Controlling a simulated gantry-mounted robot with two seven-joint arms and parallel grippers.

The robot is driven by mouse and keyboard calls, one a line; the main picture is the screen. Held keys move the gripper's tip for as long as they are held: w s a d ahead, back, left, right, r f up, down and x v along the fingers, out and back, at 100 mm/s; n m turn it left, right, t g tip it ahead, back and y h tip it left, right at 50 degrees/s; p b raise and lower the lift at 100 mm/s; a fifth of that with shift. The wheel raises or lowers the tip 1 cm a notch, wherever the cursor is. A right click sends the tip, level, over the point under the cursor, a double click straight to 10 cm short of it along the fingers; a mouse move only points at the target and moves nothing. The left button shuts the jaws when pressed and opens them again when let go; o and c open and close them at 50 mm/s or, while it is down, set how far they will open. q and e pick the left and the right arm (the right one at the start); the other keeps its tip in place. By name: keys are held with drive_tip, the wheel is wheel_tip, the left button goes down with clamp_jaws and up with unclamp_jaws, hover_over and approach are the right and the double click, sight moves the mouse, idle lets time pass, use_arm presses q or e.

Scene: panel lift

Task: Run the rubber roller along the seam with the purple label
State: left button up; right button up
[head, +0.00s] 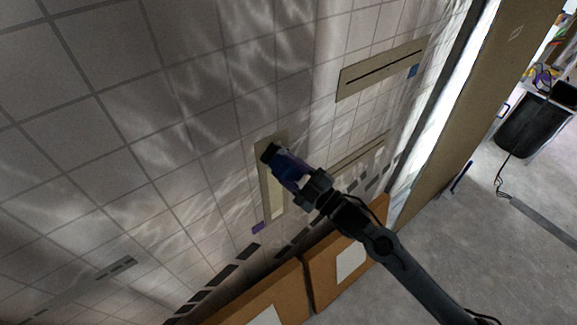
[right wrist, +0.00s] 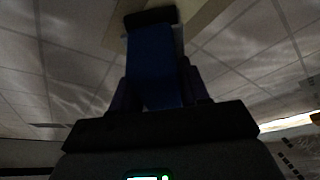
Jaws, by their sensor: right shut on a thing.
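The purple label (head: 258,228) sits at the lower end of an upright beige seam strip (head: 277,200) on the tiled wall. My right gripper (head: 290,172) is shut on the rubber roller's blue handle, in front of the strip's upper part. The roller's black head (head: 269,152) points up and left, over the strip near its top end. In the right wrist view the blue handle (right wrist: 152,65) stands between the dark fingers, with the black head (right wrist: 150,17) at its far end. Whether the head touches the wall is unclear. My left gripper is not in view.
Another beige strip (head: 385,68) with a dark slot and a blue label (head: 413,70) is at upper right. A further strip (head: 355,158) lies right of the roller. Cardboard boxes (head: 335,262) stand below. A dark bin (head: 533,125) is at far right.

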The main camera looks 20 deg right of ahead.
drive_tip(key=shift+f+b, duration=0.4)
drive_tip(key=shift+f, duration=0.35)
wheel_tip(320, 180, down, 2)
drive_tip(key=shift+f+b, duration=0.1)
drive_tip(key=shift+b, duration=0.65)
wheel_tip(320, 180, down, 29)
drive_tip(key=b, duration=2)
drive_tip(key=shift+f, duration=0.15)
idle(1.1)
